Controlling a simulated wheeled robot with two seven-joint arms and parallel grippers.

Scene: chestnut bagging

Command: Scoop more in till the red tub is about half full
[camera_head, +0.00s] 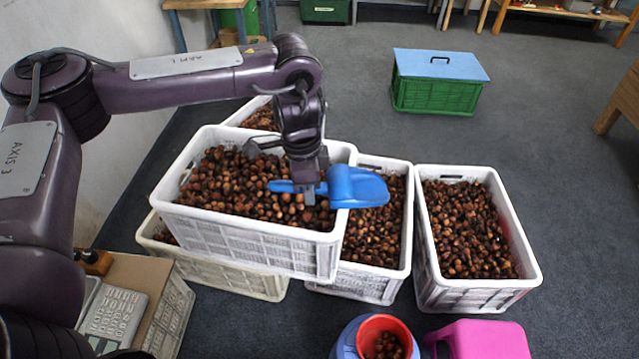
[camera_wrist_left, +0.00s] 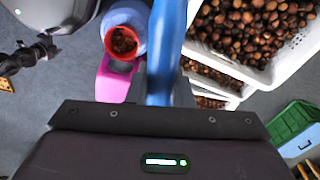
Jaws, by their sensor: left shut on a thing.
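My left gripper (camera_head: 309,192) is shut on the handle of a blue scoop (camera_head: 358,187). It holds the scoop above the right side of the upper white crate (camera_head: 255,240), which is full of chestnuts (camera_head: 235,185). No chestnuts show in the scoop in the head view. In the wrist view the scoop (camera_wrist_left: 166,50) runs up from the gripper, and its bowl is out of view. The red tub (camera_head: 372,324) is at the bottom edge, with pale blue around it. Chestnuts show inside it, their depth unclear; the tub also appears in the wrist view (camera_wrist_left: 110,42). My right gripper is not seen.
More white crates of chestnuts stand below and to the right (camera_head: 432,275). A pink stool (camera_head: 485,340) is beside the tub. A carton with a keypad device (camera_head: 112,312) is at lower left. A green crate with a blue lid (camera_head: 437,95) stands on open floor behind.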

